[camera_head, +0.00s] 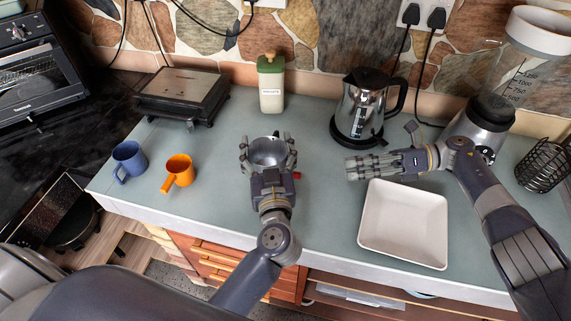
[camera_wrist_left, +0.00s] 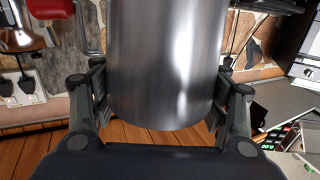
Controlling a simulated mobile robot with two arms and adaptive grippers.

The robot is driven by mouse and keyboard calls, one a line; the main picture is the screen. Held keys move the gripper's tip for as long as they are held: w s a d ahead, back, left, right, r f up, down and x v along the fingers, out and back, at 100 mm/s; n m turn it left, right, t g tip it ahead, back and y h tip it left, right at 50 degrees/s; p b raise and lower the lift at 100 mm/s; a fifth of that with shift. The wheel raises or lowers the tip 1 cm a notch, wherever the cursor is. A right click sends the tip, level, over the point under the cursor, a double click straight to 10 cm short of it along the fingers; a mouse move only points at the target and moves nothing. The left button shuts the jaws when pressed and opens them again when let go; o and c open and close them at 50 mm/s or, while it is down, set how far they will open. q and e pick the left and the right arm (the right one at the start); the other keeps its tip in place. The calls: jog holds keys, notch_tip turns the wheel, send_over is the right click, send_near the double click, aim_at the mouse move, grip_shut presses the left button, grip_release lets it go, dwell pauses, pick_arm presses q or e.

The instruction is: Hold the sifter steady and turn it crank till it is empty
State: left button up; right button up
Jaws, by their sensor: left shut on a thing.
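The sifter (camera_head: 267,150) is a grey metal cup, upright in the head view near the middle of the counter. My left gripper (camera_head: 267,158) is shut around its sides. In the left wrist view the sifter's smooth metal wall (camera_wrist_left: 165,60) stands between the fingers of my left gripper (camera_wrist_left: 165,105). The red crank handle (camera_wrist_left: 88,25) is at its upper left there; a red bit of the crank (camera_head: 297,175) shows right of the gripper in the head view. My right gripper (camera_head: 352,168) points left, apart from the crank, with nothing visible in it. Its finger gap is unclear. The sifter's contents cannot be made out.
A white square dish (camera_head: 403,252) lies below my right arm. A kettle (camera_head: 362,105), canister (camera_head: 271,85) and grill (camera_head: 182,95) stand behind. Blue (camera_head: 129,160) and orange (camera_head: 179,172) mugs are left. A blender (camera_head: 515,75) and wire basket (camera_head: 541,168) are right.

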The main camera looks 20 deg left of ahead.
pick_arm(q)
jog(key=o, duration=1.2)
jog(key=shift+o, duration=0.2)
